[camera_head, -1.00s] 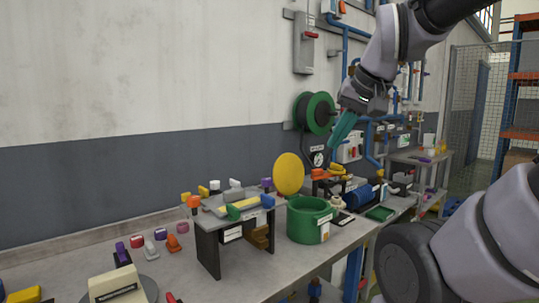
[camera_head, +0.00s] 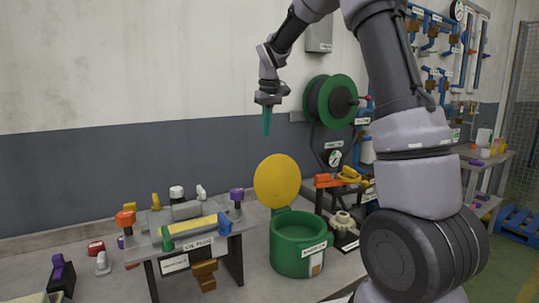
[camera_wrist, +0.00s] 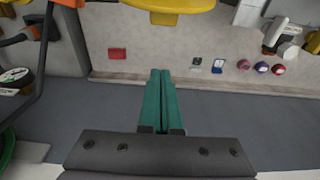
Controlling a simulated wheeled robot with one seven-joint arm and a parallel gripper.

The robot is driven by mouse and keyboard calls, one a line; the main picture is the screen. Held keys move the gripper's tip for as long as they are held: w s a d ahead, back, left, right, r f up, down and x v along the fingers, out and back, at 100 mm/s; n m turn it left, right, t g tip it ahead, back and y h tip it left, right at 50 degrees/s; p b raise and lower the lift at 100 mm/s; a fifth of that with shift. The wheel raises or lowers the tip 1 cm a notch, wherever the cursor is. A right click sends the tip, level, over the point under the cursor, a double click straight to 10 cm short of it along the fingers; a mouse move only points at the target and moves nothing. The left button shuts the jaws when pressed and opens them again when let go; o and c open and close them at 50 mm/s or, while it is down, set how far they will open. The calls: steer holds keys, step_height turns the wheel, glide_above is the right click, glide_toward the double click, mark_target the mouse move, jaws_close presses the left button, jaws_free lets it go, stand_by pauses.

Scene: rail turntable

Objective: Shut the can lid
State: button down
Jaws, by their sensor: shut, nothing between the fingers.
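The can is a green cylinder (camera_head: 290,252) with a white label, standing on the bench. Its round yellow lid (camera_head: 278,181) stands open, upright at the can's back rim. My gripper (camera_head: 267,122) points down in the air above and slightly left of the lid, apart from it. Its green fingers are shut with nothing between them; they also show in the wrist view (camera_wrist: 160,102). A yellow edge, likely the lid (camera_wrist: 168,8), shows at the top of the wrist view.
A small raised table (camera_head: 200,240) with coloured knobs and a yellow bar stands left of the can. A green hose reel (camera_head: 344,101) is on the wall right of my gripper. Orange and yellow valve parts (camera_head: 340,178) stand right of the lid.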

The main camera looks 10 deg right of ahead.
step_height(320, 180, down, 10)
steer(key=w, duration=0.1)
steer(key=s, duration=0.3)
steer(key=shift+s+d+r, duration=0.15)
steer(key=shift+d+r, duration=0.15)
steer(key=shift+r, duration=0.1)
